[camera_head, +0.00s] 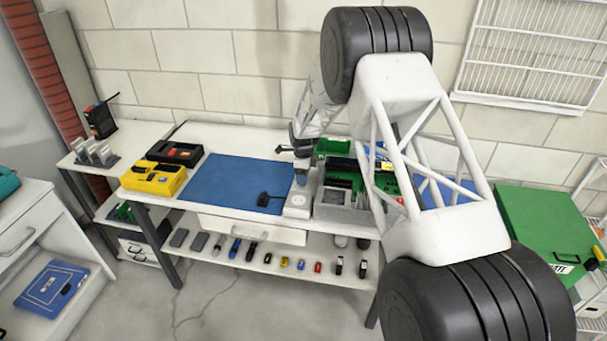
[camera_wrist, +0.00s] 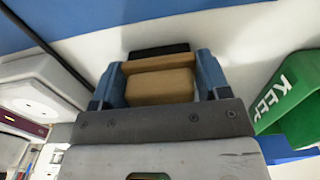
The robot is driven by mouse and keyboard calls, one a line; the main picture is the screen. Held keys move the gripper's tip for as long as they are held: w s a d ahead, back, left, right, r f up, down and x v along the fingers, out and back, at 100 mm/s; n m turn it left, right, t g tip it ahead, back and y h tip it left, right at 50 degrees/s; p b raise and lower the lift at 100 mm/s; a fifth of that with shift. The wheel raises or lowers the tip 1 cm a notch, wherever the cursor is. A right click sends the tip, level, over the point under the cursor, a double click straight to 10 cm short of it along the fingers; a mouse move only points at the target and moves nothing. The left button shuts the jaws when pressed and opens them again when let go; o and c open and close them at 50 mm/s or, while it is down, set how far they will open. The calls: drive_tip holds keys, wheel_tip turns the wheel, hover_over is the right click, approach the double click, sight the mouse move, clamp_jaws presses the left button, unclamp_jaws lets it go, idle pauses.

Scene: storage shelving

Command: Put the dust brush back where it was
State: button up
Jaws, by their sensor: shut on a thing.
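In the wrist view, my gripper (camera_wrist: 158,68) is shut on a tan, wood-coloured block with a dark strip at its far edge, which I take to be the dust brush (camera_wrist: 160,86). The blue fingers press on its left and right sides. A white surface shows beyond the brush; I cannot tell whether it touches that surface. In the head view, my white arm reaches over the workbench and its far end comes down near the back middle. The gripper and brush cannot be made out clearly there.
A green bin lettered "KEEP" (camera_wrist: 286,98) is close on the right in the wrist view. The workbench has a blue mat (camera_head: 225,180), a yellow case (camera_head: 153,178) and a grey tray (camera_head: 333,197). Small tools line the lower shelf (camera_head: 220,254). The mat's middle is clear.

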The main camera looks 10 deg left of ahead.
drive_tip(key=shift+f, duration=0.15)
drive_tip(key=o, duration=1)
drive_tip(key=shift+c, duration=0.2)
drive_tip(key=shift+r, duration=0.2)
drive_tip(key=shift+r, duration=6)
drive_tip(key=shift+r, duration=0.1)
